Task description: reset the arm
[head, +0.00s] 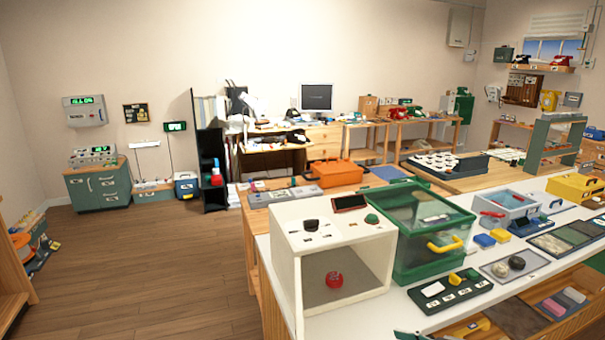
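Neither of my grippers shows in the head view, and no arm of mine can be made out. A small dark green piece (410,335) is cut off by the bottom edge, and I cannot tell what it is. A white open-fronted box (290,270) stands on the near end of the white table, with a red round object (334,279) inside it. On its top are a black knob (311,224), a dark flat device with a red edge (349,203) and a green round knob (371,219).
A green clear-lidded box (465,213) with a yellow handle stands beside the white box. Trays and small parts crowd the white table (400,310) to the right. A wooden bench (257,199) with an orange case (336,174) lies behind. The wooden floor (150,270) at left is clear.

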